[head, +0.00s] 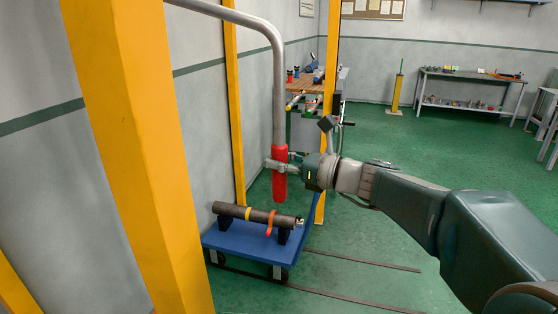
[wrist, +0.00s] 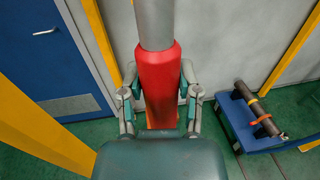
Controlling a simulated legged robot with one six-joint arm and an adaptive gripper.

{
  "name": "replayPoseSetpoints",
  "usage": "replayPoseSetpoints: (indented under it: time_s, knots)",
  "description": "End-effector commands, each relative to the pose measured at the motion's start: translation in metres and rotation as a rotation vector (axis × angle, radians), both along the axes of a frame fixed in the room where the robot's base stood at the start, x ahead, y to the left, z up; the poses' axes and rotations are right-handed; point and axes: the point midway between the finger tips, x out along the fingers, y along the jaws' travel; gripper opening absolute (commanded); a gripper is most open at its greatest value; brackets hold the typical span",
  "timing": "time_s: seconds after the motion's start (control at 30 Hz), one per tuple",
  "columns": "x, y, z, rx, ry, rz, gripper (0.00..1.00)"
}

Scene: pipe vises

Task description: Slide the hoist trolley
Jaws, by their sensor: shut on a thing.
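A grey bent pipe handle (head: 279,95) comes in from the top of the head view and hangs down to a red grip (head: 279,178). My gripper (head: 279,165) is shut on the red grip from the right side. In the wrist view my gripper's two fingers (wrist: 160,88) lie on either side of the red grip (wrist: 158,68), with the grey pipe (wrist: 155,22) rising above it. The trolley that the handle belongs to is not visible. The lower end of the grip is partly hidden by my gripper in the wrist view.
A blue cart (head: 245,243) carrying a dark pipe (head: 250,213) stands on the floor below the grip. Yellow posts (head: 140,150) stand at left and behind. A workbench (head: 306,86) is behind. Green floor (head: 440,135) is open at right. A blue door (wrist: 50,55) shows in the wrist view.

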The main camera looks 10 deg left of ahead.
Motion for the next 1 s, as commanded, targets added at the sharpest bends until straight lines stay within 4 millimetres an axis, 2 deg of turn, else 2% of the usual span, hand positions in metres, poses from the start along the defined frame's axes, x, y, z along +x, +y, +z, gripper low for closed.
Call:
replayPoseSetpoints:
  time_s: [0.07,0.1,0.13,0.17,0.53,0.63,0.77,1.0]
  knots:
    - [-0.004,0.002,-0.001,-0.001,0.0,0.013,0.0]
    - [-0.004,0.002,-0.001,-0.002,0.0,0.013,0.57]
    - [-0.004,0.002,-0.001,-0.002,0.0,0.013,0.7]
    - [-0.004,0.002,-0.001,-0.002,0.0,0.012,0.79]
    - [-0.001,0.0,-0.001,-0.001,0.001,0.006,0.79]
    - [-0.002,-0.007,-0.001,0.0,0.002,0.005,0.79]
    - [-0.006,-0.027,-0.001,-0.001,0.001,0.002,0.79]
    - [-0.018,-0.077,-0.001,-0.002,0.001,0.001,0.79]
